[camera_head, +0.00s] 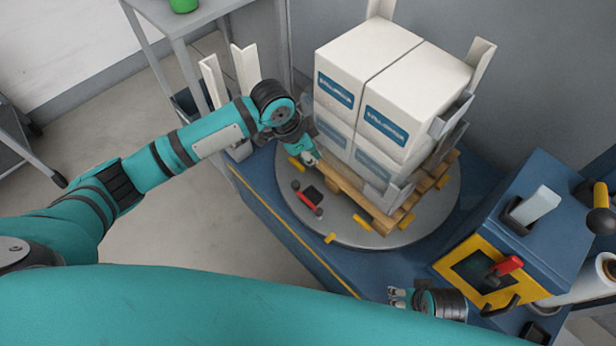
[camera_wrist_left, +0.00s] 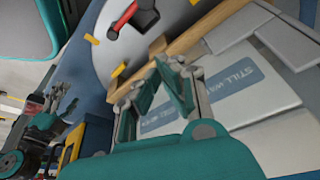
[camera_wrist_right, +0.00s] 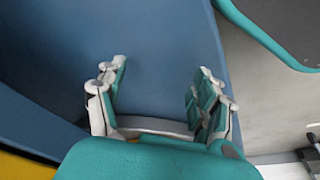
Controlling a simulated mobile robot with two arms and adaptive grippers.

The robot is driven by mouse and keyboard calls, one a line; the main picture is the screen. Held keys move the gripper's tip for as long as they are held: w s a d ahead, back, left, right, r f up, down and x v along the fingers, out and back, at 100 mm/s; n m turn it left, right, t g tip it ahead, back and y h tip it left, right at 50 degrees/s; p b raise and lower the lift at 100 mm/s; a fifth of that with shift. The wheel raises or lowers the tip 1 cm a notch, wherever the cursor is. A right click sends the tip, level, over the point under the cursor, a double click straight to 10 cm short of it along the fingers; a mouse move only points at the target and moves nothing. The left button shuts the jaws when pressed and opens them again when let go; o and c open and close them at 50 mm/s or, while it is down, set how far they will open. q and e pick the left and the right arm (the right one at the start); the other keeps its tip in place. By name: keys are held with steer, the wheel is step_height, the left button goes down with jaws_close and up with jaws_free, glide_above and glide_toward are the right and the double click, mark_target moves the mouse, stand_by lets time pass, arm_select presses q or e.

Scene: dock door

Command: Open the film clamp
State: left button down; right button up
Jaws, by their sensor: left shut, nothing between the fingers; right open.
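The film clamp (camera_head: 308,197), a dark block with a red lever, sits on the round grey turntable (camera_head: 350,225), left of the loaded pallet. It also shows at the top of the left wrist view (camera_wrist_left: 144,14). My left gripper (camera_head: 312,160) is shut and empty, beside the lower cartons and pallet edge, a little beyond the clamp and apart from it. Its shut fingers show in the left wrist view (camera_wrist_left: 168,66). My right gripper (camera_head: 396,297) is open and empty, low near the blue base; its spread fingers show in the right wrist view (camera_wrist_right: 162,70).
White cartons (camera_head: 400,85) are stacked on a wooden pallet (camera_head: 380,218) between grey corner posts. A blue control console (camera_head: 530,235) with a red-handled lever (camera_head: 507,267) stands at right. A grey table (camera_head: 195,14) is at upper left. Open floor lies at left.

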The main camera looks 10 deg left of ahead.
stand_by(0.3)
steer(key=shift+w+r, duration=0.1)
steer(key=shift+r, duration=0.1)
arm_select(q)
steer(key=b+x, duration=0.3)
steer(key=x, duration=0.7)
steer(key=shift+f, duration=0.1)
steer(key=s+a, duration=0.2)
steer(key=a, duration=0.1)
steer(key=shift+a, duration=0.25)
arm_select(e)
steer(key=w+v, duration=0.1)
steer(key=v, duration=1)
steer(key=shift+r+t, duration=0.4)
steer(key=shift+r, duration=0.15)
steer(key=shift+w, duration=0.2)
